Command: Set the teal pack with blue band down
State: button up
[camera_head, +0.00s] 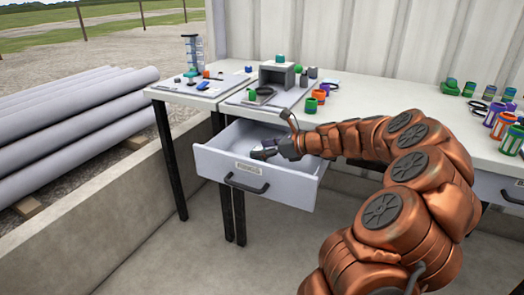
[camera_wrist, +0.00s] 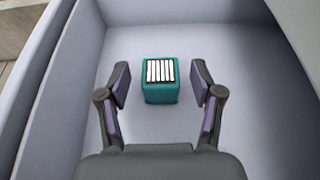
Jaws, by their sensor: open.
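A teal pack (camera_wrist: 160,93) is upright on the pale floor of the open drawer (camera_wrist: 238,42). My gripper (camera_wrist: 160,88) is open, with one finger on each side of the pack and a visible gap on both sides. In the head view, my gripper (camera_head: 264,153) is down inside the drawer (camera_head: 228,166). The pack cannot be made out there.
The drawer's walls surround my gripper, with bare floor around the pack. The table (camera_head: 385,105) above holds a grey block-shaped fixture (camera_head: 277,76), small coloured parts, and several coloured containers at the right. Grey pipes (camera_head: 70,110) lie beyond a low wall at left.

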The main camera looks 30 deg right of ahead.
jog(key=p+v, duration=0.3)
jog(key=v, duration=0.8)
jog(key=shift+s+d, duration=0.15)
jog(key=shift+s, duration=0.2)
jog(key=shift+r, duration=0.15)
jog(key=a+r+n+g+y+p, duration=0.15)
jog(key=a+r+n+p, duration=0.25)
jog(key=a, duration=0.4)
jog(key=a+r+n+g+p, duration=0.3)
jog(key=a+r+n+p, duration=0.1)
jog(key=a, duration=0.4)
jog(key=s+a+r+n+g+h+p, duration=0.1)
jog(key=s+a+r+n+g+p, duration=0.1)
jog(key=s+a+r+n+p, duration=0.3)
jog(key=s+a+n+g+p, duration=0.2)
jog(key=s+a+n+g, duration=0.15)
jog(key=a, duration=0.45)
jog(key=s+r+n+g+h+p, duration=0.1)
jog(key=s+r+n+h+p, duration=0.2)
jog(key=s+n+p, duration=0.3)
jog(key=s+r+n+g+h+p, duration=0.2)
jog(key=s+r+n+h+p, duration=0.2)
jog(key=s+p, duration=0.5)
jog(key=s+r+n, duration=0.2)
jog(key=s+n, duration=0.1)
jog(key=s, duration=0.3)
jog(key=shift+s, duration=0.3)
jog(key=shift+h, duration=0.25)
jog(key=shift+c, duration=0.3)
